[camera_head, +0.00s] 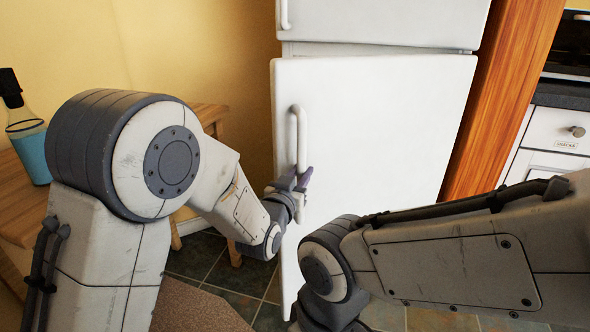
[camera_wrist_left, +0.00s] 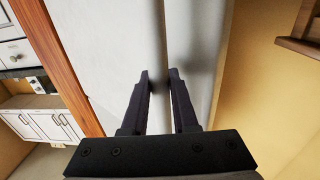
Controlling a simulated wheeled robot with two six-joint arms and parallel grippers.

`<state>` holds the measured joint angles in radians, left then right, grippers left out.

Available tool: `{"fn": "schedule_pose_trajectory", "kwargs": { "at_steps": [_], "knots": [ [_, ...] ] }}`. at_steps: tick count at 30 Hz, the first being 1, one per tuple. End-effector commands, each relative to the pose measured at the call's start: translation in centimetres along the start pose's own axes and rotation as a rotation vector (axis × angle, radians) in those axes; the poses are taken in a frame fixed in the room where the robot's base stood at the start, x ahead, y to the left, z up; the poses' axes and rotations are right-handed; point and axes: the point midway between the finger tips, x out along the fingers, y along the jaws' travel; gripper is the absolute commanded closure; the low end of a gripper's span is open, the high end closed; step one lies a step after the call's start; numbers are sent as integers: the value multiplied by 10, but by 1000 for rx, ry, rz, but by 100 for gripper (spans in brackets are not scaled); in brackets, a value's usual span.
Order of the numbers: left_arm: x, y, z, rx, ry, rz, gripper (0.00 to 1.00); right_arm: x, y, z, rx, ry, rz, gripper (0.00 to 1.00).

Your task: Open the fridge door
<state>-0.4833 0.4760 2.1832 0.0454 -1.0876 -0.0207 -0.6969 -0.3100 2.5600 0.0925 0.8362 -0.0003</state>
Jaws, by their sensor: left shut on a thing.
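The white fridge has a lower door (camera_head: 385,130) with a vertical white handle (camera_head: 300,122) near its left edge. The door looks slightly ajar: a wedge-shaped gap under the upper door (camera_head: 385,20) widens toward the left. My left gripper (camera_head: 299,180) is shut on the lower part of the handle. In the left wrist view, the dark fingers of my left gripper (camera_wrist_left: 160,76) point at the pale fridge door (camera_wrist_left: 110,50); the part of the handle between them is hard to make out. My right arm crosses the lower right of the head view, but its gripper does not show.
A wooden table (camera_head: 20,205) with a blue-filled bottle (camera_head: 31,150) stands at the left, by the yellow wall (camera_head: 200,50). An orange-brown wooden panel (camera_head: 505,90) and white drawers (camera_head: 555,130) are right of the fridge. Tiled floor (camera_head: 235,280) shows left of the door.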

Motion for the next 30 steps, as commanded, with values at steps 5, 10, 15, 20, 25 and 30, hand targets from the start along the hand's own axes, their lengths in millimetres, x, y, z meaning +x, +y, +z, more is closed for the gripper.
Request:
{"fn": "schedule_pose_trajectory", "kwargs": {
  "at_steps": [5,10,15,20,25,30],
  "knots": [
    [-8,15,-1,3,4,11,100,3,0,0,0,0,0,50],
    [-12,18,-1,3,3,8,100,3,0,0,0,0,0,50],
    [-12,19,-1,2,3,7,100,3,0,0,0,0,0,50],
    [-12,19,-1,1,3,6,100,3,0,0,0,0,0,50],
    [-12,18,-1,1,3,5,43,3,0,0,0,0,0,50],
    [-12,17,-1,0,2,3,43,3,0,0,0,0,0,50]
  ]
}}
